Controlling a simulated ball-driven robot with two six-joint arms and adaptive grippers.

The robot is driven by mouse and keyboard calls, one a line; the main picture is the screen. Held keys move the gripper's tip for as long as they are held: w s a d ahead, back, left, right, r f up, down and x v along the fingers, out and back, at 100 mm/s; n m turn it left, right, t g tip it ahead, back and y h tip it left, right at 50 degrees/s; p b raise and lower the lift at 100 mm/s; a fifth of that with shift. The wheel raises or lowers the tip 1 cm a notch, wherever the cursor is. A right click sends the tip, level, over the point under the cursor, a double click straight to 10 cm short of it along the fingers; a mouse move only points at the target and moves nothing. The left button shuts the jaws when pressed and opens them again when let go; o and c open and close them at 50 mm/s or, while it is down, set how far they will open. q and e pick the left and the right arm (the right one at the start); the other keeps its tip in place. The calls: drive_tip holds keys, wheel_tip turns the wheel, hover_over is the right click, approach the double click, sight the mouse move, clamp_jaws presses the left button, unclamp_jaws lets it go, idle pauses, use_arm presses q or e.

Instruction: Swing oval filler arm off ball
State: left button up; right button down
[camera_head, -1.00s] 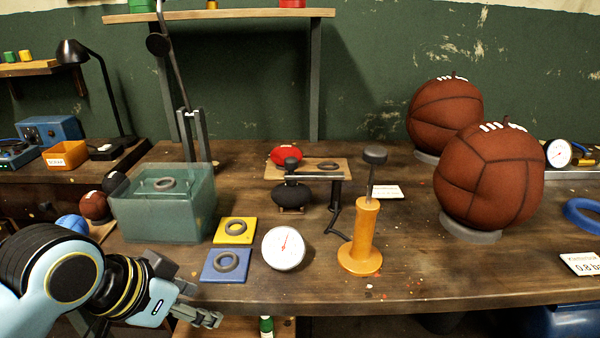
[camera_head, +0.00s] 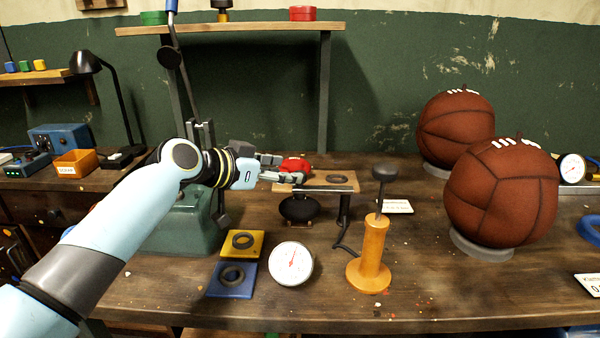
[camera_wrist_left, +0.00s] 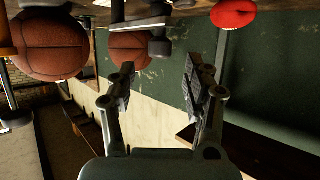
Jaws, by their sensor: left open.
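The black oval ball (camera_head: 299,209) rests on a small stand at mid bench. The dark filler arm (camera_head: 344,206) has its post right of the ball, and its bar reaches left over it. In the head view my left gripper hides the bar's knob end. My left gripper (camera_head: 288,169) is open and level, just above the ball and in front of the red oval ball (camera_head: 295,164). In the left wrist view its open fingers (camera_wrist_left: 162,78) have a dark knob (camera_wrist_left: 160,48) beyond them, roughly in line with the gap; nothing is gripped. My right gripper is not in view.
An orange pump (camera_head: 371,255) with a black handle stands right of the ball. A white gauge (camera_head: 292,263) and yellow (camera_head: 243,244) and blue (camera_head: 231,279) ring pads lie in front. Large brown balls (camera_head: 502,193) stand at right.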

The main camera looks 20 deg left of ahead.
sight(300, 171)
use_arm(q)
drive_tip(key=x, duration=0.5)
drive_tip(key=shift+w+f, duration=0.15)
drive_tip(key=shift+w, duration=0.1)
clamp_jaws()
